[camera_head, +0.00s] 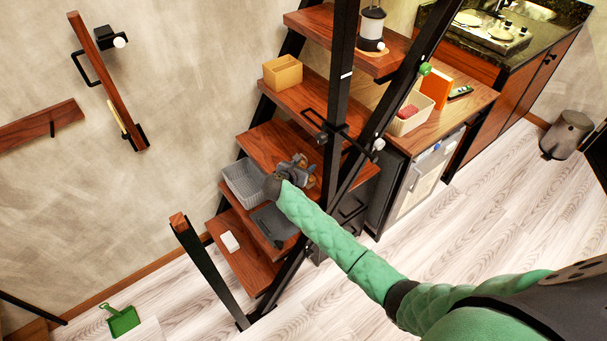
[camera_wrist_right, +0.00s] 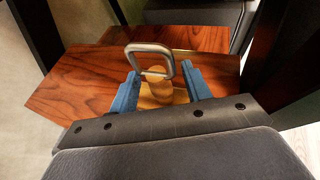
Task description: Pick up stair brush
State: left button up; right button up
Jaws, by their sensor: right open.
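My right gripper (camera_head: 300,170) reaches over a middle wooden stair tread and is open. In the right wrist view, its two blue fingers (camera_wrist_right: 162,92) stand on either side of a tan, wood-coloured object (camera_wrist_right: 156,95) with a grey loop (camera_wrist_right: 150,52) at its top. This object rests on or just above the tread; I cannot tell for sure that it is the stair brush. In the head view my gripper mostly covers it. My left gripper is not in view.
A grey basket (camera_head: 244,184), dark tray (camera_head: 273,224) and white block (camera_head: 230,241) sit on treads nearby. A tan box (camera_head: 282,72) and lantern (camera_head: 371,27) stand higher up. Black posts (camera_head: 339,110) rise close to my arm. A green dustpan (camera_head: 123,321) lies on the floor.

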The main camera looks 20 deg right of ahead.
grip_shut()
jog(key=shift+r, duration=0.15)
jog(key=shift+r+b, duration=0.35)
jog(key=shift+r, duration=0.05)
notch_tip(320, 180, up, 16)
jog(key=b, duration=0.5)
jog(key=shift+f, duration=0.15)
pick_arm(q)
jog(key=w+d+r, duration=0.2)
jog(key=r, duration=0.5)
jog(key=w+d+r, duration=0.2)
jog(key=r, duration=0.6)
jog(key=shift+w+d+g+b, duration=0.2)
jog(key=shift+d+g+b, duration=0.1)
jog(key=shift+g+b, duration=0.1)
pick_arm(e)
jog(key=shift+r, duration=0.65)
